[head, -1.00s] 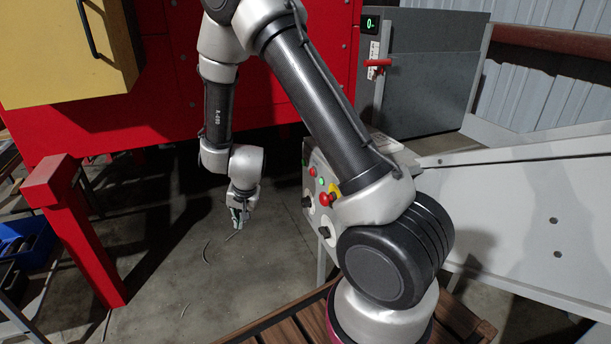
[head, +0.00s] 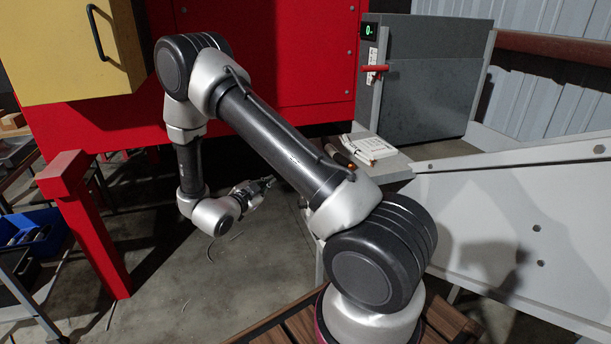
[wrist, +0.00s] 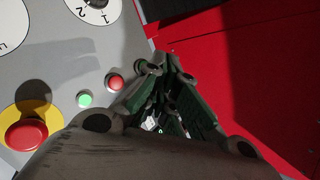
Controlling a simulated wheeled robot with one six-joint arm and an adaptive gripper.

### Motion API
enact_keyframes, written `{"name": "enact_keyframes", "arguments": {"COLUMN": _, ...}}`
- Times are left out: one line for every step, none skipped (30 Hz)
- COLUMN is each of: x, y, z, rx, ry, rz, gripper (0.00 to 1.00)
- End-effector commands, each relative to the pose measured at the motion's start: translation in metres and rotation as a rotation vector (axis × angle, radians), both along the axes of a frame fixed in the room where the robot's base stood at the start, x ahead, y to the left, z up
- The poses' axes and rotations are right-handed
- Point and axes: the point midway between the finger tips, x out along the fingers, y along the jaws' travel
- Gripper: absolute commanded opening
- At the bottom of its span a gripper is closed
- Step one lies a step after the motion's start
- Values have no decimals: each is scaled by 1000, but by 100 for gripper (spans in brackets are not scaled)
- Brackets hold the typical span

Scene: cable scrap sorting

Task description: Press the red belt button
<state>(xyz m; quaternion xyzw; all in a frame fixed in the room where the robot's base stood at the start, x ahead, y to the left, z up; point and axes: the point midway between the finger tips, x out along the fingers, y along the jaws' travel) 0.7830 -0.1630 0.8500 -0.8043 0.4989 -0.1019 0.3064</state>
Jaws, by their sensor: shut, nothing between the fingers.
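In the wrist view, a grey control panel (wrist: 60,62) carries a small red button (wrist: 114,82) close to the left of my gripper (wrist: 165,62). A small green button (wrist: 85,99) sits left of the red one. A large red mushroom button (wrist: 26,134) on a yellow disc is farther left. My gripper's fingers are shut and empty, their tips just right of the small red button; I cannot tell whether they touch the panel. In the head view my gripper (head: 268,183) points right, toward the panel, whose buttons are hidden behind my arm.
White round dial plates (wrist: 96,8) sit at the panel's top in the wrist view. A red machine wall (head: 300,60) stands behind my arm. Papers (head: 368,148) lie on a ledge near the grey cabinet (head: 435,80). A red post (head: 85,225) and a blue bin (head: 40,238) stand left.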

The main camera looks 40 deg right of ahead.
Motion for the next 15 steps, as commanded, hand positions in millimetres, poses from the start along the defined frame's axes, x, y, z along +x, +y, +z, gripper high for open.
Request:
{"name": "enact_keyframes", "arguments": {"x": 0, "y": 0, "z": 0, "rx": 1, "ry": 0, "rz": 1, "gripper": 0}}
{"name": "enact_keyframes", "arguments": {"x": 0, "y": 0, "z": 0, "rx": 1, "ry": 0, "rz": 1, "gripper": 0}}
{"name": "enact_keyframes", "arguments": {"x": 0, "y": 0, "z": 0, "rx": 1, "ry": 0, "rz": 1, "gripper": 0}}
{"name": "enact_keyframes", "arguments": {"x": 0, "y": 0, "z": 0, "rx": 0, "ry": 1, "rz": 1, "gripper": 0}}
{"name": "enact_keyframes", "arguments": {"x": 0, "y": -1, "z": 0, "rx": 0, "ry": 1, "rz": 1, "gripper": 0}}
{"name": "enact_keyframes", "arguments": {"x": -1, "y": -2, "z": 0, "rx": 1, "ry": 2, "rz": 0, "gripper": 0}}
{"name": "enact_keyframes", "arguments": {"x": -1, "y": -3, "z": 0, "rx": 1, "ry": 2, "rz": 0, "gripper": 0}}
{"name": "enact_keyframes", "arguments": {"x": -1, "y": -5, "z": 0, "rx": 1, "ry": 2, "rz": 0, "gripper": 0}}
{"name": "enact_keyframes", "arguments": {"x": -3, "y": -8, "z": 0, "rx": 1, "ry": 3, "rz": -1, "gripper": 0}}
{"name": "enact_keyframes", "arguments": {"x": -3, "y": -11, "z": 0, "rx": 1, "ry": 3, "rz": -1, "gripper": 0}}
{"name": "enact_keyframes", "arguments": {"x": -4, "y": -14, "z": 0, "rx": 0, "ry": 2, "rz": 0, "gripper": 0}}
{"name": "enact_keyframes", "arguments": {"x": -5, "y": -19, "z": 0, "rx": 1, "ry": 2, "rz": 0, "gripper": 0}}
{"name": "enact_keyframes", "arguments": {"x": -7, "y": -23, "z": 0, "rx": 0, "ry": 3, "rz": -1, "gripper": 0}}
{"name": "enact_keyframes", "arguments": {"x": -8, "y": -27, "z": 0, "rx": 0, "ry": 3, "rz": -2, "gripper": 0}}
{"name": "enact_keyframes", "arguments": {"x": -10, "y": -33, "z": 0, "rx": 0, "ry": 4, "rz": -1, "gripper": 0}}
